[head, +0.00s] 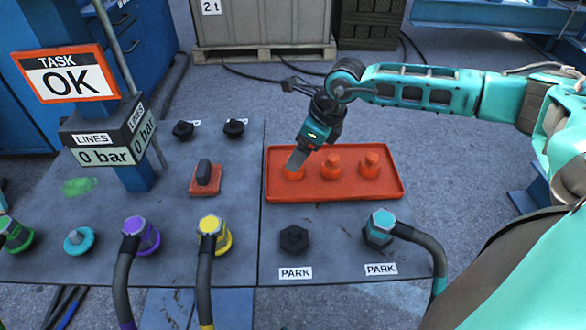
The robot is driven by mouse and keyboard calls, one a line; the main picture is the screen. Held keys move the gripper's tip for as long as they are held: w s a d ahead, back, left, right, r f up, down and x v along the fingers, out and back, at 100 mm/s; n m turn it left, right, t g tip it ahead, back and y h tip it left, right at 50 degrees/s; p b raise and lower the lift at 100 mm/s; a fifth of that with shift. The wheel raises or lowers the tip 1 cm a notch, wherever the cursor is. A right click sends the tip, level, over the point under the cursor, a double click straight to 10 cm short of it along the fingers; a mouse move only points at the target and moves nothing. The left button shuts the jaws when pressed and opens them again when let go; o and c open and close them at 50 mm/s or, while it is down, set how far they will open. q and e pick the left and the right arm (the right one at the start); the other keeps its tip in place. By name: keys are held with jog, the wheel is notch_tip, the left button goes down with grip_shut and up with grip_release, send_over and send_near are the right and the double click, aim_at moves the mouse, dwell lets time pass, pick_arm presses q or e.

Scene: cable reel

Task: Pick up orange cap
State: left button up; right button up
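Three orange caps stand in a row in an orange tray (340,192): the left cap (293,174), the middle cap (332,166) and the right cap (370,166). My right gripper (297,161) comes in from the right and points down at the left cap. Its grey finger covers part of that cap's top. I cannot tell whether the fingers touch or grip the cap, or whether they are open or shut. My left gripper is not in view.
A cyan hose plug (380,228) and an empty black park socket (294,238) sit in front of the tray. Purple (142,234) and yellow (213,233) hose plugs and a sign post (130,165) stand at left. A black-handled orange valve (205,178) lies left of the tray.

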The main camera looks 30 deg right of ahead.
jog(key=shift+b+x, duration=0.85)
jog(key=shift+x, duration=1.9)
jog(key=shift+w, duration=0.1)
jog(key=shift+c, duration=0.4)
jog(key=c, duration=1.2)
